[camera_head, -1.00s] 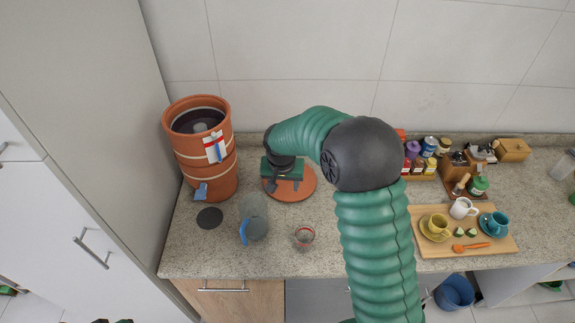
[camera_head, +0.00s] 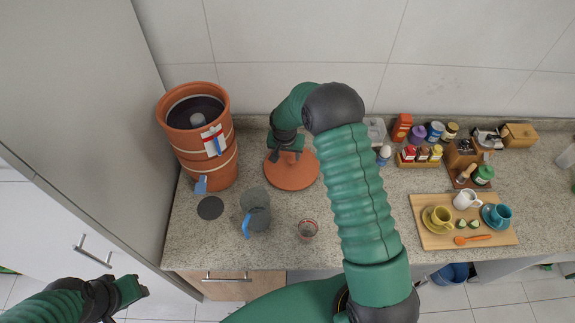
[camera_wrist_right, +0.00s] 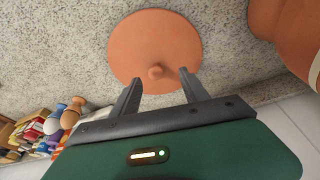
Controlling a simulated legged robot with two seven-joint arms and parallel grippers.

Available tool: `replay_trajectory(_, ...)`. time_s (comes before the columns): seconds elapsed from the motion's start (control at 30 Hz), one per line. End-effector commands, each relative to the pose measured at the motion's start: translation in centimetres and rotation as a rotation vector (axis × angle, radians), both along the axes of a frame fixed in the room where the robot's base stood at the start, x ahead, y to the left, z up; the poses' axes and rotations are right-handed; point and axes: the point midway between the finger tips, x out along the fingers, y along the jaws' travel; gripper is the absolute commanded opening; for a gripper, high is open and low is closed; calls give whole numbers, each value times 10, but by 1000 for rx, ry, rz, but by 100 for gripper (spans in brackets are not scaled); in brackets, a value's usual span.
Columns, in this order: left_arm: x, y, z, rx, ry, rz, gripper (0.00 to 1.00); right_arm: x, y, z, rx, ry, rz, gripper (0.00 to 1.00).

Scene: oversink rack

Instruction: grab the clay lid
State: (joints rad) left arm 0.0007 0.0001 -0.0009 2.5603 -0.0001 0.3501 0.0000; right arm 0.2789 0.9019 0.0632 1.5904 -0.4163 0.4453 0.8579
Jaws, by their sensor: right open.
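The clay lid (camera_head: 292,174) is a round terracotta disc lying on the stone counter, right of the clay water filter. In the right wrist view the lid (camera_wrist_right: 135,42) shows its small round knob (camera_wrist_right: 156,71) facing up. My right gripper (camera_head: 287,153) is over the lid in the head view. In the right wrist view its two open fingers (camera_wrist_right: 158,85) stand either side of the knob, with nothing held. My left gripper (camera_head: 135,290) is low at the left, away from the counter; its jaw opening is unclear.
The open clay filter (camera_head: 200,140) stands left of the lid. A dark disc (camera_head: 210,208), a pitcher with blue handle (camera_head: 256,218) and a small glass (camera_head: 307,229) lie in front. A wooden board (camera_head: 440,235) with cups and spice jars are at right.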

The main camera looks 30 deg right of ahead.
Motion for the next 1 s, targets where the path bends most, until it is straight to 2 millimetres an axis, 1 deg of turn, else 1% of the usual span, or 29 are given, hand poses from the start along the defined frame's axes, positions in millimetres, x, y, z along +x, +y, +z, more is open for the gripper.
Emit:
replay_trajectory(0.07,0,0,3,0,0,-1,36,1,-6,-9,2,-1,-5,53)
replay_trajectory(0.17,0,0,8,-1,0,-2,36,1,-7,-16,1,0,-3,53)
replay_trajectory(0.23,0,0,17,-1,0,-2,36,4,-7,-23,1,-1,-3,53)
replay_trajectory(0.33,0,0,27,-1,-1,-2,36,8,-7,-38,-2,2,-2,53)
replay_trajectory(0.43,0,0,29,-1,-1,-2,36,13,-7,-53,-5,-1,-2,53)
replay_trajectory(0.53,0,0,28,0,0,-2,36,15,-6,-58,-8,-2,0,53)
replay_trajectory(0.67,0,0,27,0,0,-1,36,15,-8,-60,-7,-2,-1,53)
replay_trajectory(0.7,0,0,27,0,0,-1,36,14,-10,-60,-5,-2,-2,52)
replay_trajectory(1.0,0,0,27,0,0,-2,36,14,-14,-61,-1,-2,-2,12)
